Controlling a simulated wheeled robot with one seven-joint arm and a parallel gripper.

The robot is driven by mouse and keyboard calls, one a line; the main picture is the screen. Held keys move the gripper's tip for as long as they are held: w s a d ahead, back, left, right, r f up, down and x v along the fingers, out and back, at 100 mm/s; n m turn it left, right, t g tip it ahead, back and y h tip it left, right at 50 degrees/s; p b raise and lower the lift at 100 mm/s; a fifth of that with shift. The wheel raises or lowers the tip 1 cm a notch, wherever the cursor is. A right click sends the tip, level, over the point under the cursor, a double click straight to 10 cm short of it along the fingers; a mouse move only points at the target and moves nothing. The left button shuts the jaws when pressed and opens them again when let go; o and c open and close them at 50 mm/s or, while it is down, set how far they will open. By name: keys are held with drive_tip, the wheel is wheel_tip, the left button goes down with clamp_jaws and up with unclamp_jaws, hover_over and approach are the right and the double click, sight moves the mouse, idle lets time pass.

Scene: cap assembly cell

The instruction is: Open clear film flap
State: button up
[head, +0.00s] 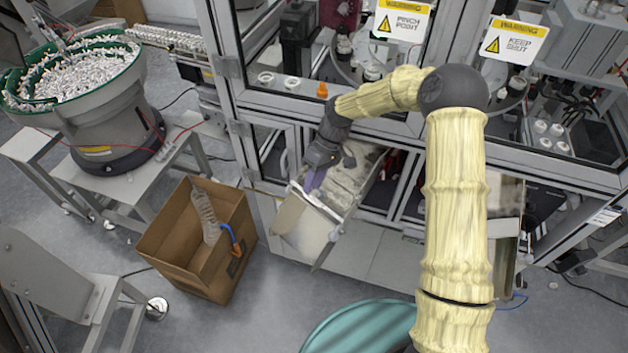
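A metal chute (352,186) slopes down out of the machine's lower frame. At its lower end hangs a pale, cloudy panel (302,232), which looks like the film flap; its clear material is hard to make out at this size. My gripper (314,181) reaches down to the upper left edge of the chute's mouth, close to the top edge of the panel. A purple fingertip shows there. I cannot tell whether the fingers touch or hold the film, and the gap between them is hidden.
An open cardboard box (170,238) with a clear bottle and a blue-orange item stands on the floor left of the chute. A feeder bowl (85,85) of white caps is at upper left. A teal round container (360,328) is at the bottom. An orange cap (322,90) sits on the machine ledge.

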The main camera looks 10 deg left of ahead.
wheel_tip(320, 180, up, 10)
drive_tip(key=b, duration=0.3)
idle(0.5)
drive_tip(key=s+d+m+t+h, duration=0.1)
drive_tip(key=s+d+m+t, duration=0.2)
drive_tip(key=s+d+m, duration=0.2)
drive_tip(key=s+d+m+t+h, duration=0.2)
drive_tip(key=s+d+m, duration=0.4)
drive_tip(key=s+d, duration=0.5)
drive_tip(key=d+t, duration=0.1)
drive_tip(key=d, duration=0.5)
drive_tip(key=shift+s+d+r+t, duration=0.15)
drive_tip(key=shift+d+t, duration=0.25)
drive_tip(key=shift+c, duration=0.2)
